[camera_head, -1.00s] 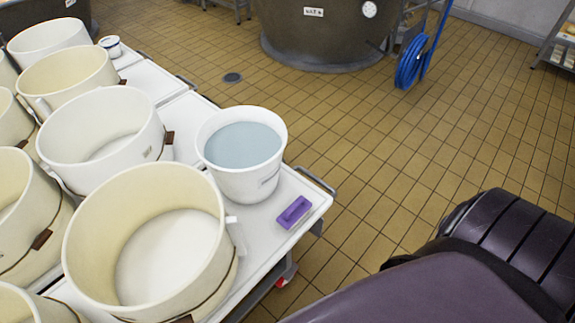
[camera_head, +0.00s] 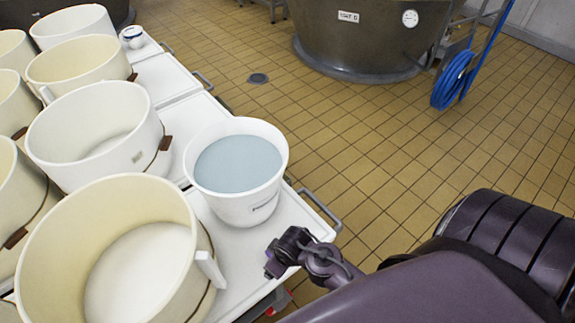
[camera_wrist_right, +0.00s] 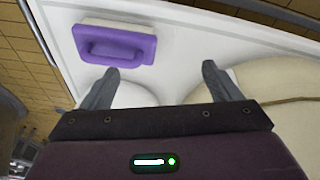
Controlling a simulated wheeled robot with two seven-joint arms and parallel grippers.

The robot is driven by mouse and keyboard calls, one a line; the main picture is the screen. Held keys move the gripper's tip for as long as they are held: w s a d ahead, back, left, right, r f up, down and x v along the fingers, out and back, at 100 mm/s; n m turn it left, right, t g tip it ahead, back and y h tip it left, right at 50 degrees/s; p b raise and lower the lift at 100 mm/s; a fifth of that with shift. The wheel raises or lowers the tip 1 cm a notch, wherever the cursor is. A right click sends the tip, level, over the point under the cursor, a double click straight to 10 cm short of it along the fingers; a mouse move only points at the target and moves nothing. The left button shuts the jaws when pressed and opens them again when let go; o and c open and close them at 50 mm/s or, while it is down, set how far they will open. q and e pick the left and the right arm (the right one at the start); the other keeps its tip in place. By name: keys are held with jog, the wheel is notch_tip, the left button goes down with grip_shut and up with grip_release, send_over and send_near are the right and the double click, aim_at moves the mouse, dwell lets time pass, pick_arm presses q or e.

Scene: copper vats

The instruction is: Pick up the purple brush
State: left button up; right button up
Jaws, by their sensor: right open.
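The purple brush (camera_wrist_right: 115,45) lies on the white cart top, near its edge, in the right wrist view. It is a purple block with a raised handle and a pale strip along one long side. My right gripper (camera_wrist_right: 160,67) is open and empty, its two grey fingers pointing toward the cart top. The brush is beyond the fingertips and to the left, nearer the left finger and not between them. In the head view my right arm reaches over the cart's corner, and the brush is hidden there behind my wrist. My left gripper is not in view.
A white bucket of bluish liquid (camera_head: 240,205) stands on the cart beside my right wrist. Large cream tubs (camera_head: 185,225) fill the cart's left side. A metal handle (camera_head: 322,208) sticks out at the cart's edge. Tiled floor (camera_head: 400,170) beyond is open, with a large vat (camera_head: 360,50) behind.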

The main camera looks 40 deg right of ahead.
jog(key=w+d+f+n, duration=0.1)
jog(key=d+n, duration=0.1)
jog(key=n, duration=0.3)
jog(key=w+d+f+n+b, duration=0.1)
jog(key=d+n, duration=0.1)
jog(key=n, duration=0.3)
jog(key=w+d+f+n+g, duration=0.1)
jog(key=w+d+n, duration=0.1)
jog(key=d+n, duration=0.1)
jog(key=shift+d+n+b, duration=0.1)
jog(key=shift+n+b, duration=0.3)
jog(key=shift+n, duration=0.5)
jog(key=f, duration=0.2)
jog(key=w+f+b, duration=0.1)
jog(key=f, duration=0.1)
jog(key=w+f, duration=0.1)
jog(key=f, duration=0.2)
jog(key=c, duration=1.1)
jog(key=shift+c, duration=0.4)
jog(key=shift+r, duration=0.1)
